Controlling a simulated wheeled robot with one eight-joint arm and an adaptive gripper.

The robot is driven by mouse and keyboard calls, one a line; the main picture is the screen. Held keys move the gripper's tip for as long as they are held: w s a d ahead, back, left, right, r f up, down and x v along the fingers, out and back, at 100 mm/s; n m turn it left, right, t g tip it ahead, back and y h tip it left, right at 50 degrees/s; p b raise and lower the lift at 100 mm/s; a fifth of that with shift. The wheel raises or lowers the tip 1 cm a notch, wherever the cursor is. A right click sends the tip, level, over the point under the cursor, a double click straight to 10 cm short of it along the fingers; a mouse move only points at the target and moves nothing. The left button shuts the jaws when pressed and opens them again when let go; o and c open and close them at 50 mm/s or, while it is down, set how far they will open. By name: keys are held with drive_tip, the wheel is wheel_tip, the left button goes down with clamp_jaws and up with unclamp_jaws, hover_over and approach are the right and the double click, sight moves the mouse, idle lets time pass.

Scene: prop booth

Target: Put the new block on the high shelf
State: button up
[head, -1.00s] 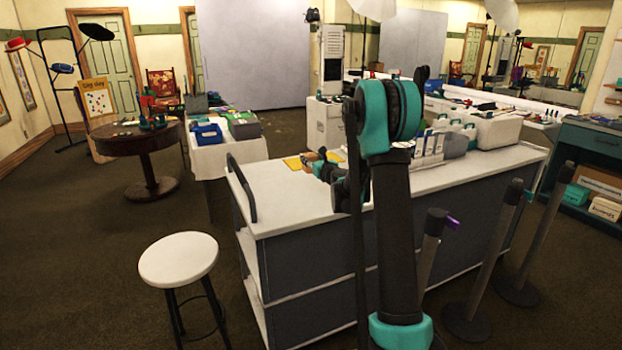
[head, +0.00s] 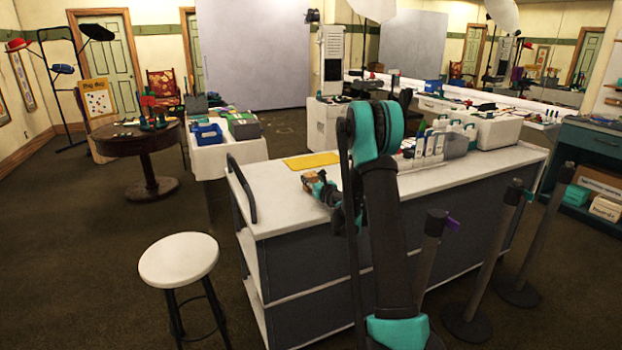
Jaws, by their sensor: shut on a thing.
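My gripper (head: 313,183) is over the white top of the counter cart, near its left end and in front of a yellow sheet. It is shut on a small brownish thing, which is too small and partly hidden to make out clearly; it may be the new block. I cannot tell whether it touches the counter. Small wall shelves (head: 612,101) show at the far right edge; I cannot tell whether one of them is the high shelf.
The white counter (head: 280,220) has a yellow sheet (head: 312,161) and white holders (head: 430,147) on it. A white stool (head: 178,258) stands at front left. Grey posts (head: 490,265) stand at right. Open floor lies at left.

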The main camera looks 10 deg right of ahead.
drive_tip(key=o, duration=1.3)
